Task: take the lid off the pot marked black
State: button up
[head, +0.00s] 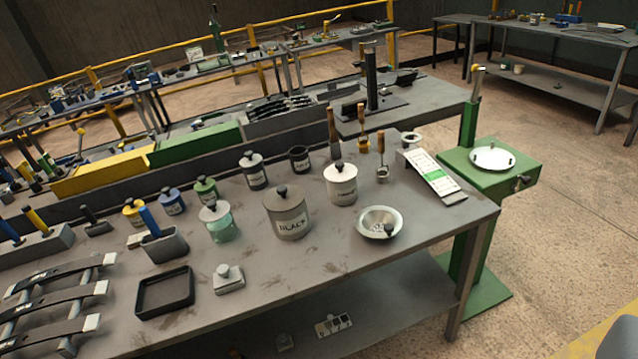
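The pot marked black (291,229) is a grey-brown pot with a pale label. It stands upright near the middle of the workbench. Its lid (286,200) is on top, with a dark round knob in the middle. A white lidded pot (342,187) stands just behind it to the right, its label too small to read. A pale green glass pot with a lid (216,222) stands to its left. My gripper is not in view.
The workbench (345,262) has bare room in front of the black pot. A metal bowl (379,223) lies to its right. A black tray (165,292) and a grey block with a knob (229,279) are front left. Several smaller lidded pots stand behind.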

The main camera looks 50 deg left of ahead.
aim_at(282, 198)
jog(key=u, duration=0.6)
jog(key=i, duration=0.95)
jog(key=u, duration=1)
jog(key=i, duration=0.65)
jog(key=u, duration=0.25)
jog(key=k, duration=0.95)
jog(key=u, duration=0.15)
jog(key=i, duration=0.9)
jog(key=z, duration=0.1)
